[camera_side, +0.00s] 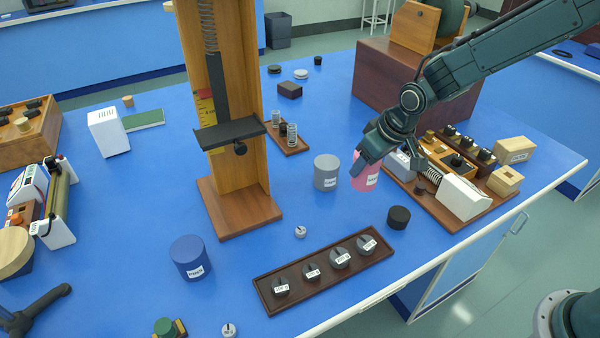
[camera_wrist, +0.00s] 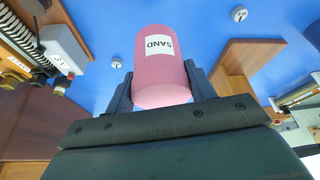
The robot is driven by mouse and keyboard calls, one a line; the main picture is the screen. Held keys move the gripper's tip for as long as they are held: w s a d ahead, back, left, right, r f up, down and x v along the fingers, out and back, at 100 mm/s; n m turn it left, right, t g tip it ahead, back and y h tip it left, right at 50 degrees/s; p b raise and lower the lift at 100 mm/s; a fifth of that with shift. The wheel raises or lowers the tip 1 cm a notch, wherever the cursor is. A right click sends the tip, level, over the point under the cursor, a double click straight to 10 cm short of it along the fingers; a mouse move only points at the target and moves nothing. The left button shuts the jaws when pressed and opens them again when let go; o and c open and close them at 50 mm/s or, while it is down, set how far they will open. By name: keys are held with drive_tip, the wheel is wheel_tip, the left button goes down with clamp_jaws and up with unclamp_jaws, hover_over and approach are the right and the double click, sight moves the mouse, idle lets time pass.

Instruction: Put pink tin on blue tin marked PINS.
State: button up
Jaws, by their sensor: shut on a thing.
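The pink tin (camera_side: 368,180) has a white label that reads SAND in the wrist view (camera_wrist: 160,68). My gripper (camera_side: 362,160) is shut on the pink tin, with one finger on each side in the wrist view (camera_wrist: 158,88). I cannot tell whether the tin's base touches the table. The blue tin (camera_side: 189,256) stands upright on the blue table at the left front in the side view, its label small and appearing to read PINS. Nothing stands on its top. The wrist view does not clearly show the blue tin.
A grey tin (camera_side: 326,170) stands just left of the pink tin. A wooden spring stand (camera_side: 238,208) rises behind the blue tin. A dark weight tray (camera_side: 325,270) lies at the front, with a small weight (camera_side: 300,231) behind it. A black cylinder (camera_side: 398,217) stands nearby.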

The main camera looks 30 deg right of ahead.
drive_tip(key=a+n+y, duration=0.2)
drive_tip(key=a+n, duration=0.2)
drive_tip(key=a, duration=0.9)
wheel_tip(320, 180, up, 7)
drive_tip(key=n+g, duration=0.2)
drive_tip(key=n, duration=0.3)
hover_over(188, 248)
drive_tip(key=shift+y, duration=0.4)
drive_tip(key=shift+f, duration=0.1)
drive_tip(key=shift+f, duration=1.95)
drive_tip(key=shift+f, duration=0.1)
drive_tip(key=shift+f, duration=1.9)
drive_tip(key=shift+f, duration=0.15)
